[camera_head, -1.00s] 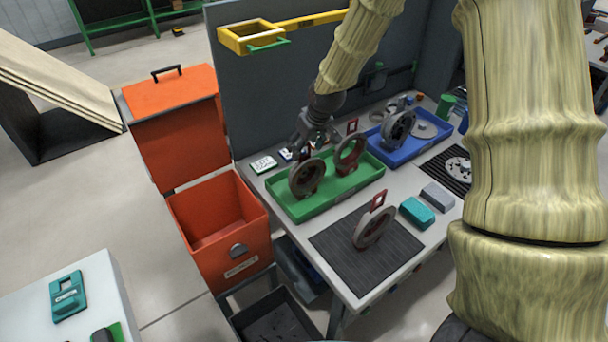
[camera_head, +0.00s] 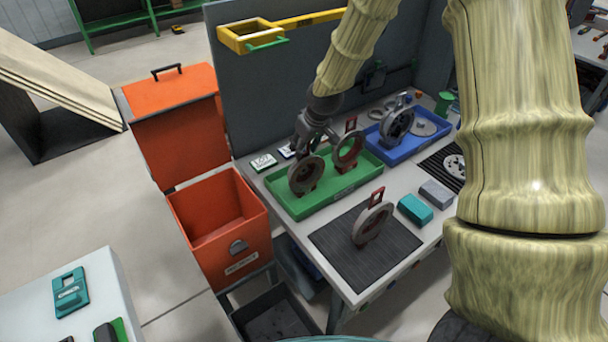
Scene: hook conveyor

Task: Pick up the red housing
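A green tray (camera_head: 342,190) on the workbench holds two upright ring-shaped housings. The right one is the red housing (camera_head: 357,155), with a red tab on top. The left one is a darker brown-grey housing (camera_head: 292,179) with a dark red foot. My gripper (camera_head: 313,146) is above the tray, close to the top of the darker housing and left of the red housing. Its fingers look spread apart, with nothing visibly held. I cannot tell whether a finger touches either housing. A third, grey housing (camera_head: 361,233) with a red tab stands on a black ribbed mat (camera_head: 345,262).
A blue tray (camera_head: 398,157) with grey parts lies behind right. Teal (camera_head: 414,208) and grey (camera_head: 437,194) blocks sit right of the mat. An open orange bin (camera_head: 200,262) stands left of the bench. A grey panel (camera_head: 270,90) rises behind.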

